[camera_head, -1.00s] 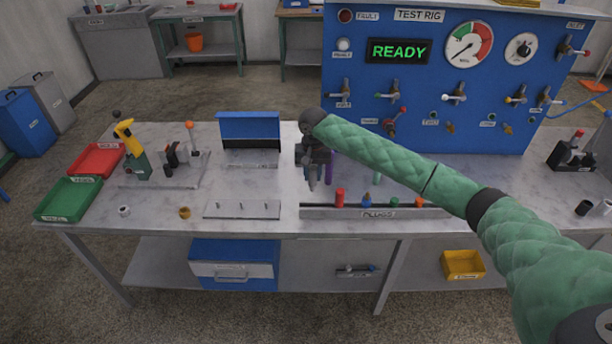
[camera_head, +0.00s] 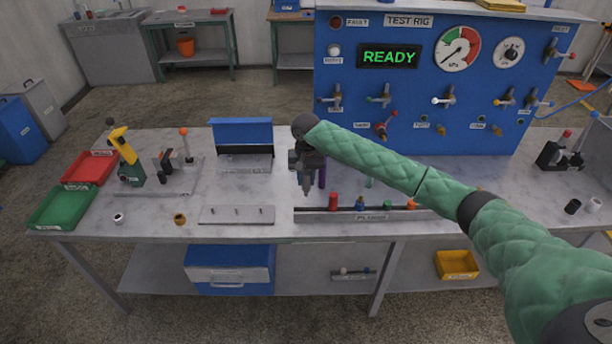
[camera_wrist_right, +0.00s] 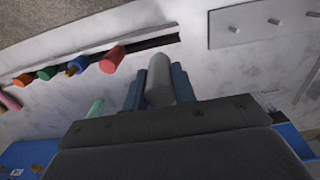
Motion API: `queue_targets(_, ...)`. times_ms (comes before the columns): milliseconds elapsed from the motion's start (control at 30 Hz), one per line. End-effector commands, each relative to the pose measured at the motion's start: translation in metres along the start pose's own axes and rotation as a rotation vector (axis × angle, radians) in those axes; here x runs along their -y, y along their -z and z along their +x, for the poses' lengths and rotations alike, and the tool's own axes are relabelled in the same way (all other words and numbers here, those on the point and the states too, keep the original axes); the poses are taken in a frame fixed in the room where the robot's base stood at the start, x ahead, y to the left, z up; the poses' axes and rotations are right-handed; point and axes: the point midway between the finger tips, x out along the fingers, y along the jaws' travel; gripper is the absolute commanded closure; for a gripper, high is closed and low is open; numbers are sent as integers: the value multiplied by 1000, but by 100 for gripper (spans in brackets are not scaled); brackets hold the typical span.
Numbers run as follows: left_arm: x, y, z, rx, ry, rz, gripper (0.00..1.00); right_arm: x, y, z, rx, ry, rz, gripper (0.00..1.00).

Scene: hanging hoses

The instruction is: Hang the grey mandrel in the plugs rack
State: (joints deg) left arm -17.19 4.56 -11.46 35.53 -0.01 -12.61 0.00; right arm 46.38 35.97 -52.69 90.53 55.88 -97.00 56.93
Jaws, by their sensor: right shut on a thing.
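My right gripper (camera_head: 306,186) is above the bench by the left end of the plugs rack, pointing down. It is shut on the grey mandrel (camera_wrist_right: 159,82), which shows between its two blue fingers in the right wrist view. In the head view the mandrel is hard to tell from the dark gripper. The plugs rack (camera_head: 335,217) is a long, low grey rail at the bench's front edge. Red, blue, green and orange plugs sit in it. The wrist view shows an empty stretch of dark slot (camera_wrist_right: 152,43) beside the red plug (camera_wrist_right: 113,60). My left gripper is out of view.
A purple piece (camera_head: 322,176) stands just behind my right gripper. A flat plate with short pegs (camera_head: 237,215) lies left of the rack. An open blue case (camera_head: 243,145) stands behind it. The blue test rig (camera_head: 440,90) rises at the back.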

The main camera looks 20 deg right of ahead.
Motion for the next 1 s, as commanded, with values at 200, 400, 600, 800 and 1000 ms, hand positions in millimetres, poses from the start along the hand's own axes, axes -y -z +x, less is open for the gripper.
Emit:
queue_targets(200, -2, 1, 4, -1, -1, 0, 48, 1, 0, 20, 2, 1, 0, 98)
queue_targets(400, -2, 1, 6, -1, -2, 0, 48, 1, -1, 36, 2, 0, 0, 98)
queue_targets(600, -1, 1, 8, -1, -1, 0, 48, 1, 0, 50, 1, 1, -1, 98)
queue_targets(800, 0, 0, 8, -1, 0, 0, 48, 0, 0, 57, 1, 0, -1, 98)
queue_targets(1000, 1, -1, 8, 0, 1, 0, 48, 0, 0, 57, 0, 0, -1, 98)
